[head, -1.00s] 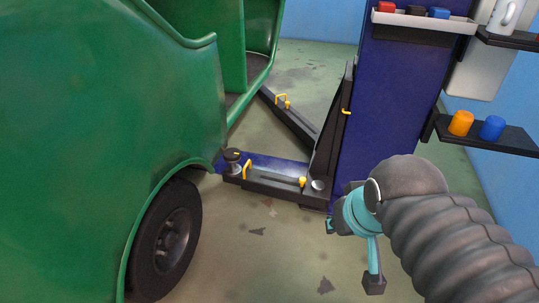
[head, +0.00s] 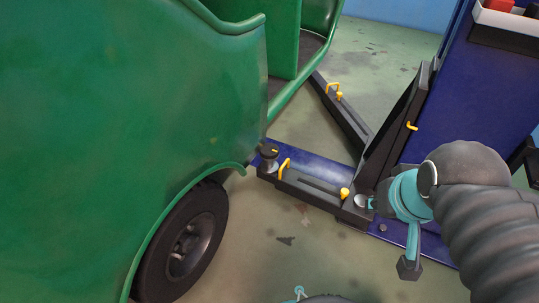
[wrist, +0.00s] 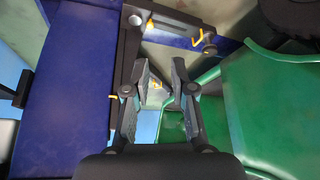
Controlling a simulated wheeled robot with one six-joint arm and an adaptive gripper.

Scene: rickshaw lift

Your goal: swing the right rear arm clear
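The near lift arm (head: 318,189) is a dark bar low over the floor, running from the blue post's foot to beside the wheel. It has a round pad (head: 268,155) at its outer end, a yellow loop handle (head: 284,167) and a yellow knob (head: 345,193). The pad is near the green body's lower edge; contact cannot be told. The wrist view shows this arm at the top, with its handle (wrist: 199,37). My gripper (wrist: 160,70) is open and empty, below that arm in the picture. The head view does not show its fingers clearly.
The green rickshaw (head: 130,140) fills the left, with its black wheel (head: 185,245) in front of the near arm. A far lift arm (head: 345,115) reaches under the body. The blue post (head: 480,100) stands right. Floor in front of the near arm is open.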

